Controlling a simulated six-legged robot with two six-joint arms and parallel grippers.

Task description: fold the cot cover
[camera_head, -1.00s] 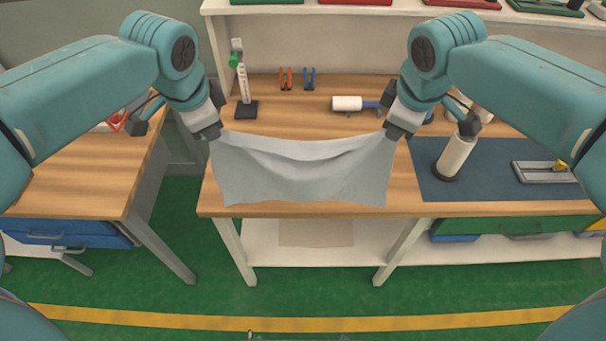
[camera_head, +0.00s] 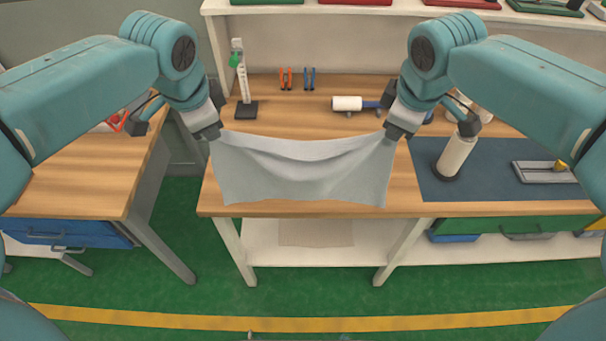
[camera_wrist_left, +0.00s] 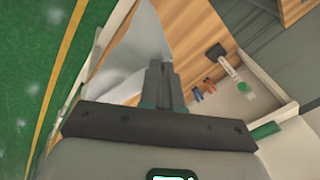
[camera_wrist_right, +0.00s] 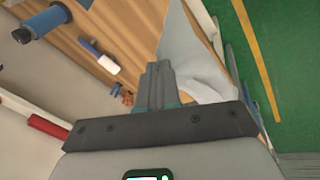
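The cot cover (camera_head: 303,172) is a light grey cloth held up by its two upper corners in the head view. It hangs in front of and over the wooden bench, with its top edge sagging in the middle. My left gripper (camera_head: 215,134) is shut on its upper left corner; the cloth also shows in the left wrist view (camera_wrist_left: 135,50). My right gripper (camera_head: 391,134) is shut on its upper right corner, and the cloth shows beside the fingers in the right wrist view (camera_wrist_right: 192,62). The fingertips hide the pinched corners.
The wooden bench (camera_head: 290,118) carries a stand with a green part (camera_head: 246,105), orange pliers (camera_head: 286,79), blue pliers (camera_head: 309,79) and a white roller (camera_head: 346,104). A white cylinder (camera_head: 455,157) and a metal tool (camera_head: 545,172) are on a dark mat (camera_head: 490,190). Another bench (camera_head: 80,175) stands left.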

